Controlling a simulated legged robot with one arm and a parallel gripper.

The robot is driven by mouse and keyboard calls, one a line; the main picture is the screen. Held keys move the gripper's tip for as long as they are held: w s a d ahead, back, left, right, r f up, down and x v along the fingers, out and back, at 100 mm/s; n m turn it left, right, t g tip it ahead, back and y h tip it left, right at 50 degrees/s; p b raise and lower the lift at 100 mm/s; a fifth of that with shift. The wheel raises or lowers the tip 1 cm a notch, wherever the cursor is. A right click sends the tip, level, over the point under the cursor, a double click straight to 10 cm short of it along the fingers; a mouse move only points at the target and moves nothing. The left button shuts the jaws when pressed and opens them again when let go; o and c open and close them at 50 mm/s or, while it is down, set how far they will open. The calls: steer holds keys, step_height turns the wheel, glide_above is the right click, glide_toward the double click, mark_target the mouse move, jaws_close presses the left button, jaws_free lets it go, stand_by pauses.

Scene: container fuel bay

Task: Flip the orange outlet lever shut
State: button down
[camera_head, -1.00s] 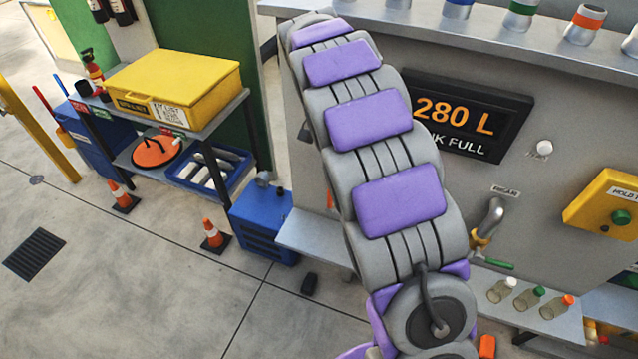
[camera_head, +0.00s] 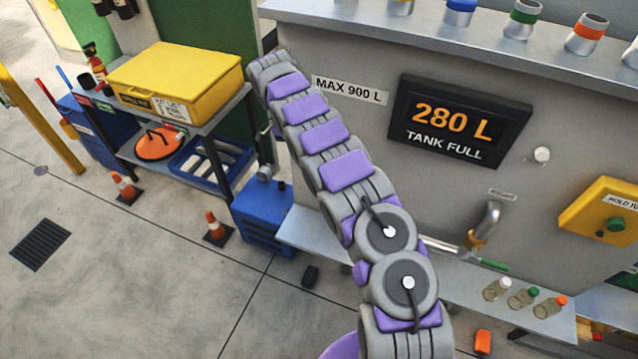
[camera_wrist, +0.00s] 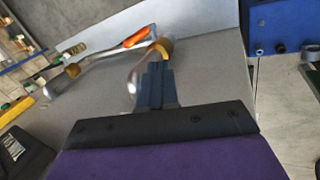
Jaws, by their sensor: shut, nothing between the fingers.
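In the wrist view the orange lever (camera_wrist: 138,37) shows just beyond my gripper. It sits close to a brass-coloured valve collar (camera_wrist: 161,46) on a curved metal outlet pipe (camera_wrist: 136,80). My gripper (camera_wrist: 158,68) is shut and empty, with its dark fingertips in front of the pipe and just below the collar. I cannot tell whether the fingers touch the pipe or the collar. In the head view my arm hides the orange lever and my gripper.
A second tap with a green handle (camera_head: 493,264) is on the grey tank wall (camera_head: 560,130), right of my arm. Several sample bottles (camera_head: 522,298) stand on the low metal shelf (camera_head: 306,232). A blue box (camera_head: 262,222) stands at the shelf's left end. The floor at left is mostly clear.

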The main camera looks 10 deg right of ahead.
steer(key=shift+w+a+f, duration=0.3)
steer(key=shift+a+f, duration=0.05)
steer(key=shift+f, duration=0.15)
steer(key=s+d+f+b, duration=0.3)
steer(key=s+d+f, duration=0.2)
steer(key=f, duration=0.4)
steer(key=shift+s, duration=0.35)
steer(key=shift+d+f, duration=0.1)
stand_by(0.3)
steer(key=shift+s+d+p, duration=0.15)
steer(key=shift+d+p, duration=0.05)
steer(key=shift+p, duration=0.15)
steer(key=shift+s+d+r+t+y+p, duration=0.25)
steer(key=shift+t+y+p, duration=0.15)
steer(key=shift+y+p, duration=0.15)
